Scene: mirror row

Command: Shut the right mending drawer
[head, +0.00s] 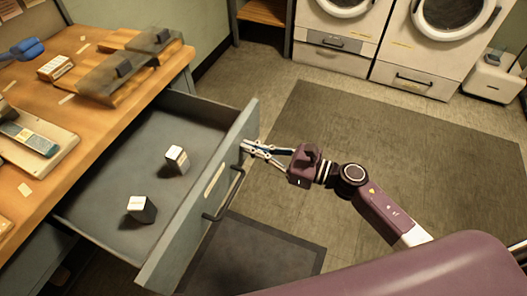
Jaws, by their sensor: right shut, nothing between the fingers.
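The mending drawer (113,179) is pulled well out from under the wooden worktop at the left of the head view. Its grey-green front panel (193,215) carries a pale label and a dark bar handle (226,195). Two small white-and-dark boxes, one nearer (142,208) and one farther (176,159), lie inside on the drawer floor. My right gripper (245,146) is shut and empty, its fingertips at the outer face of the front panel near its far end, beyond the handle. It looks in contact, but I cannot be sure. My left gripper is out of view.
The worktop (75,105) holds a blue-handled tool (23,49), small boxes and a flat tray-like device. Two white front-loading machines (437,45) stand at the back. A dark mat (260,262) lies below the drawer front. The large floor mat (430,150) to the right is clear.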

